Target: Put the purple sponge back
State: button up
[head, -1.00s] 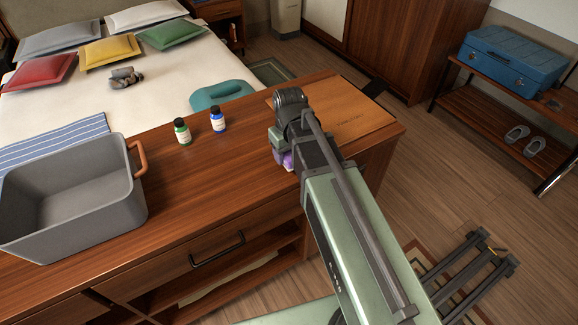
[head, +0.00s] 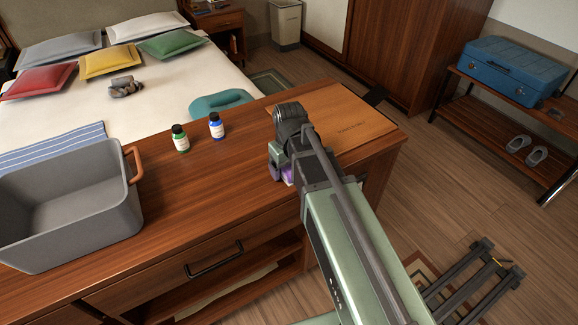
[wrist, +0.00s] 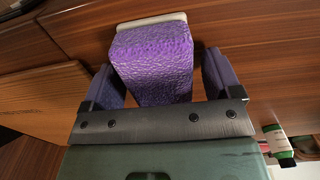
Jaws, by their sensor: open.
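The purple sponge (wrist: 152,62) stands on the wooden counter (head: 210,185), with a pale layer along its far edge in the wrist view. In the head view only a small purple and white part of it (head: 288,174) shows below my gripper (head: 278,172); my arm hides the rest. In the wrist view my gripper (wrist: 163,82) is open, with one finger on each side of the sponge.
A grey tub (head: 120,222) with a brown handle stands at the counter's left. A green bottle (head: 181,142) and a blue bottle (head: 216,128) stand behind the clear middle. A tan folder (head: 345,125) lies right of my gripper. A blue striped cloth (head: 50,148) lies behind the tub.

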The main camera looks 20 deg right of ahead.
notch_tip(320, 180, up, 12)
jog(key=p, duration=1.2)
jog(key=s+m, duration=0.3)
jog(key=s, duration=0.6)
jog(key=shift+s, duration=0.3)
